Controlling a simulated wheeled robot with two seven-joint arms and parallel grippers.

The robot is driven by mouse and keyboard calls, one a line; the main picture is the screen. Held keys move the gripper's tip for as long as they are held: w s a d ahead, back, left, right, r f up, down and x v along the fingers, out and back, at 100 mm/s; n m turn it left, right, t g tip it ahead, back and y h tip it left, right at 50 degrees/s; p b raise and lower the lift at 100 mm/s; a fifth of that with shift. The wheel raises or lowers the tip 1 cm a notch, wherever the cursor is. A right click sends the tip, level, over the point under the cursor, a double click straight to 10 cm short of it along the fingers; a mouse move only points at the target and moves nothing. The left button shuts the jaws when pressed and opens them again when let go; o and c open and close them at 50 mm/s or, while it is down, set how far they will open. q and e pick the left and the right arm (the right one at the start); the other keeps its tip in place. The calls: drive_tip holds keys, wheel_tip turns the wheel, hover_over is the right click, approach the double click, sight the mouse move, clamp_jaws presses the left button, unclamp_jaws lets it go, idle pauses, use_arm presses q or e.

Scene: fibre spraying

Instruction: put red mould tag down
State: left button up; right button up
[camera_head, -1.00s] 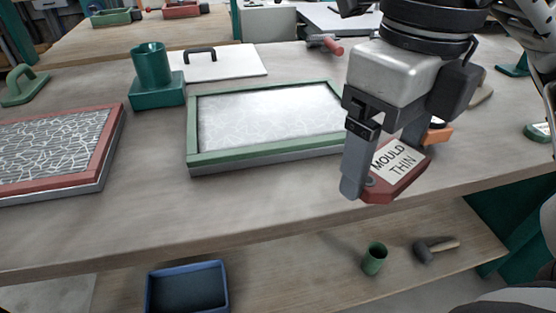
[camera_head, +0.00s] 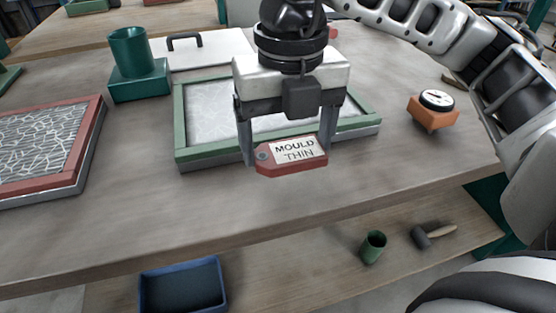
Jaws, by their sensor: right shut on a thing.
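The red mould tag (camera_head: 264,166) has a white label reading "MOULD THIN". My right gripper (camera_head: 285,155) is shut on the tag, one finger at each end, and holds it in front of the green-framed mould (camera_head: 190,158). The tag seems to be above the bench; its exact height is hard to tell. The red-framed mould (camera_head: 84,165) with a pale web pattern lies at the left. My right gripper hides part of the green mould. My left gripper is not in view.
A green cup (camera_head: 128,48) stands on a green block (camera_head: 141,82) behind the moulds. A white board (camera_head: 218,45) with a black handle lies at the back. An orange block with a dial (camera_head: 433,113) sits at the right. The bench front (camera_head: 140,215) is clear.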

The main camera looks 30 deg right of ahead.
sight(278, 179)
drive_tip(key=shift+w+a+f, duration=0.25)
drive_tip(key=shift+w+f, duration=0.15)
drive_tip(key=shift+f, duration=0.1)
drive_tip(key=shift+w+a+f, duration=0.1)
drive_tip(key=shift+w+f, duration=0.05)
drive_tip(key=shift+f, duration=0.8)
drive_tip(key=shift+w+f, duration=0.15)
drive_tip(key=shift+f, duration=0.75)
drive_tip(key=shift+b, duration=0.3)
